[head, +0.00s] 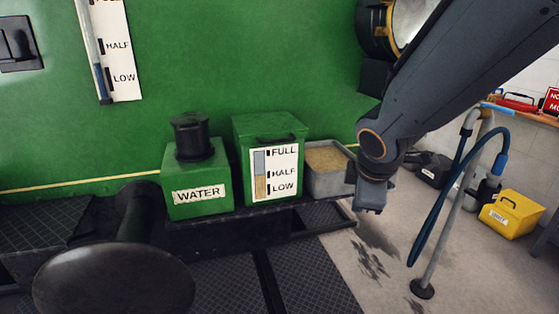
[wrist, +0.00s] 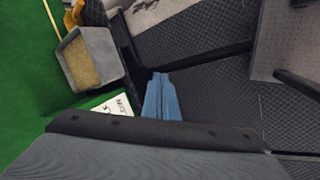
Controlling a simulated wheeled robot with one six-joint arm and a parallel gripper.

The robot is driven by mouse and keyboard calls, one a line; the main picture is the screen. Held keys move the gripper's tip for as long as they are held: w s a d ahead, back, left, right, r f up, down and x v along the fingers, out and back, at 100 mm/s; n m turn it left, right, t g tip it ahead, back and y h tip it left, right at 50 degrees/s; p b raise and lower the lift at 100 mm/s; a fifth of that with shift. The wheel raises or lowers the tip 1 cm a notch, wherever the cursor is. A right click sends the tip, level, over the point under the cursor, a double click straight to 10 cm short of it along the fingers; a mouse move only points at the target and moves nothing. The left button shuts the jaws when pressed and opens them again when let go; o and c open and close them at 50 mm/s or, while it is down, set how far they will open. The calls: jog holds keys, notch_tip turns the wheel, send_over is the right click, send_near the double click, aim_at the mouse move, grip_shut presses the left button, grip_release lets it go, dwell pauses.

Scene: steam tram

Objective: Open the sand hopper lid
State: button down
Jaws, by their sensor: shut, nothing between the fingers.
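The sand hopper (head: 241,170) is a green box with a FULL, HALF, LOW gauge on its front, standing on a dark ledge by the green wall. Its green lid (head: 268,124) looks shut, with a dark handle (head: 278,139) near the front edge. My gripper (head: 369,207) hangs to the right of the hopper, apart from it. In the wrist view my blue fingers (wrist: 161,80) are together and empty. There, part of the white gauge plate (wrist: 120,106) shows beside them, and the rest of the hopper is mostly hidden.
A grey tray of sand (head: 325,182) stands right of the hopper, between it and my gripper. A green WATER box (head: 198,207) with a black cap stands to its left. A pipe stand with a blue hose (head: 449,195) and a yellow box (head: 511,214) are at the right.

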jog(key=w+a+r+n+t+y+b, duration=0.25)
jog(key=w+a+n+b, duration=0.2)
jog(key=a+n, duration=0.55)
jog(key=w+a+r+n+t+y+b, duration=0.2)
jog(key=w+a+r+n+t+b, duration=0.25)
jog(key=n, duration=0.95)
jog(key=w+a+f+g+b, duration=0.2)
jog(key=w+a+f+b, duration=0.1)
jog(key=w+f+b, duration=0.35)
jog(key=shift+w+a+r+p, duration=0.1)
jog(key=shift+w+r+p, duration=0.15)
jog(key=shift+r+p, duration=0.4)
jog(key=shift+w+a+r+p, duration=0.1)
jog(key=shift+w+r+p, duration=0.3)
jog(key=shift+r, duration=0.5)
jog(key=shift+w+a+r+p, duration=0.1)
jog(key=shift+w+r+p, duration=0.05)
jog(key=shift+r+p, duration=0.55)
jog(key=shift+r+p, duration=0.25)
jog(key=shift+p, duration=0.2)
